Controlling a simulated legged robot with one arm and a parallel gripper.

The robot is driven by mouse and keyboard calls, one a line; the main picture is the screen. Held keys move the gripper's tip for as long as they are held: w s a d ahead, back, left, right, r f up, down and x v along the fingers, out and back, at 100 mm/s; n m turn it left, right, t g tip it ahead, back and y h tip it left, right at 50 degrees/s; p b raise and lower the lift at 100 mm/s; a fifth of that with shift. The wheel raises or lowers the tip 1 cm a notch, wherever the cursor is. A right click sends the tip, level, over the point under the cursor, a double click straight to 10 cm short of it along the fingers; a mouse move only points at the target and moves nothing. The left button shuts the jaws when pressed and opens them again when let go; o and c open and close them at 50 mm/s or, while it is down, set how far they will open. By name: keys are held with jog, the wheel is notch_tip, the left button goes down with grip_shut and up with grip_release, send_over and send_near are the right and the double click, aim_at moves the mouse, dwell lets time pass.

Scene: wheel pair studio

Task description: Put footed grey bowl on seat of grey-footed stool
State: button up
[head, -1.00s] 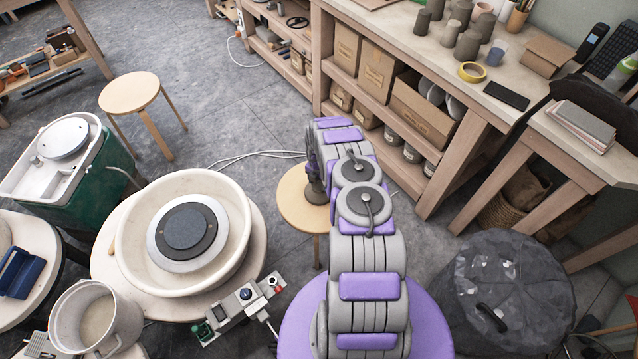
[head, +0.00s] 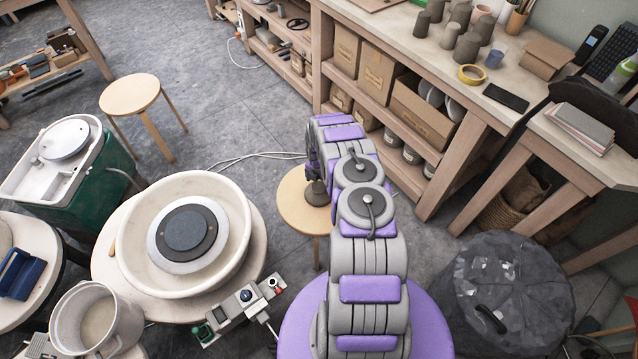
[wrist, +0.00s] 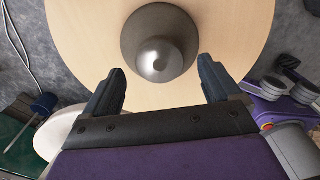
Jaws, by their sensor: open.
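The grey bowl (head: 317,194) stands on the round light-wood seat of the near stool (head: 293,214), partly behind my arm in the head view. In the wrist view the bowl (wrist: 160,22) shows as a dark grey round shape with a paler, shiny rounded part, on the wooden seat (wrist: 85,35). My gripper (wrist: 163,80) is open and empty, its two fingers pointing toward the bowl, which is just beyond the tips and roughly centred between them. A second wooden stool (head: 130,93) stands farther back left with an empty seat. I cannot make out grey feet on either stool.
A pottery wheel with a cream basin (head: 190,235) is left of the near stool. A long workbench (head: 440,60) with shelves and several grey pots runs along the right. A black-covered bin (head: 515,290) stands at lower right. Grey floor (head: 225,110) is open between the stools.

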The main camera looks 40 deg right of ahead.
notch_tip(320, 180, up, 10)
jog(key=p, duration=0.3)
notch_tip(320, 180, up, 20)
jog(key=m, duration=0.6)
send_over(319, 186)
jog(key=s+a, duration=0.2)
jog(key=a, duration=0.4)
jog(key=s+a+r+m+g, duration=0.1)
jog(key=s+a+r+m, duration=0.3)
jog(key=a+r, duration=0.5)
jog(key=s+a+r+m, duration=0.6)
jog(key=s+a+r, duration=0.3)
jog(key=s+r, duration=0.4)
jog(key=s+a+r+m, duration=0.2)
jog(key=s+a, duration=0.2)
jog(key=s, duration=0.5)
jog(key=s+a+r+m, duration=0.1)
jog(key=s+a+m, duration=0.2)
jog(key=s, duration=0.6)
jog(key=shift+s+a+r+m+g, duration=0.3)
jog(key=shift+a+r+g, duration=0.1)
jog(key=shift+a, duration=0.2)
